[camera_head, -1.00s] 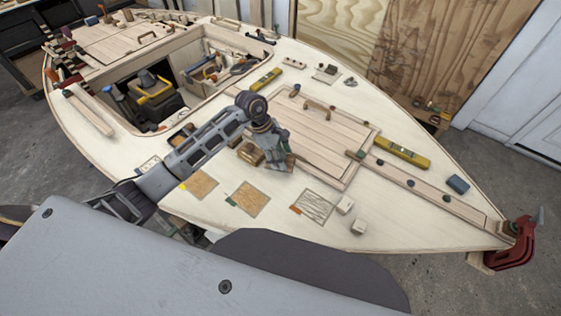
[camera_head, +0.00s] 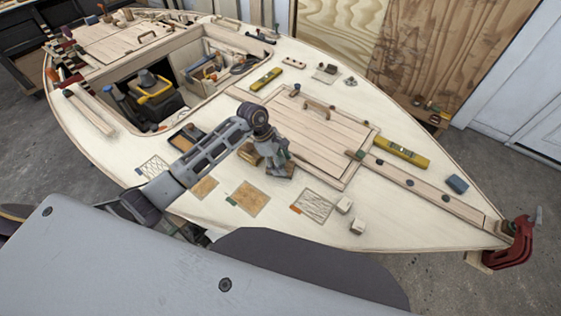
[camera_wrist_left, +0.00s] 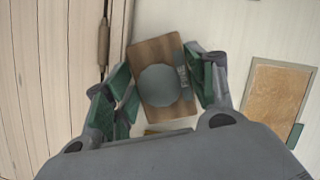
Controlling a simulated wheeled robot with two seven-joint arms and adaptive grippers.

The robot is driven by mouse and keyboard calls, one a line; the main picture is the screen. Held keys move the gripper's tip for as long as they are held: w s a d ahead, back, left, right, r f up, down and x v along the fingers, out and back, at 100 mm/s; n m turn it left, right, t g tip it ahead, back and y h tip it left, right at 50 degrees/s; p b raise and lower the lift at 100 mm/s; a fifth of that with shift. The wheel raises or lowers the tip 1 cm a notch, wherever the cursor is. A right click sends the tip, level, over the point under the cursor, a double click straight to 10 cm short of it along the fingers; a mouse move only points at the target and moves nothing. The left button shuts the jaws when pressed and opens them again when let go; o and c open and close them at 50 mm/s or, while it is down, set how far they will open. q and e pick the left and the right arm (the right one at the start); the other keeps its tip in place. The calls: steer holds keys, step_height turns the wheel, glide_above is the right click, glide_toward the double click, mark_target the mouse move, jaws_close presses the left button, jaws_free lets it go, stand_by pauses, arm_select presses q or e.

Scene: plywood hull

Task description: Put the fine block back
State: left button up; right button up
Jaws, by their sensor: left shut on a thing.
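My left gripper (camera_wrist_left: 160,92) is shut on a brown wooden block (camera_wrist_left: 146,52) with a round grey knob and a grey label along one side. In the head view the same gripper (camera_head: 280,164) is low over the pale deck, beside the near edge of the hatch panel. The fingers partly hide the block there, and I cannot tell whether it touches the deck. A second brown block (camera_head: 249,154) sits just left of the gripper. My right gripper is out of view.
Tan squares (camera_head: 246,198) and (camera_head: 203,188) and hatched outlines (camera_head: 315,205) and (camera_head: 153,168) mark the near deck. A dark tray (camera_head: 187,137) lies left, near the open cockpit. The hatch has a raised handle (camera_head: 318,106).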

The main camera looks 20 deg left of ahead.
arm_select(q)
steer(key=shift+f, duration=0.1)
steer(key=o, duration=1)
steer(key=shift+o, duration=0.2)
steer(key=shift+r, duration=0.2)
steer(key=b+v, duration=0.1)
steer(key=v, duration=1.1)
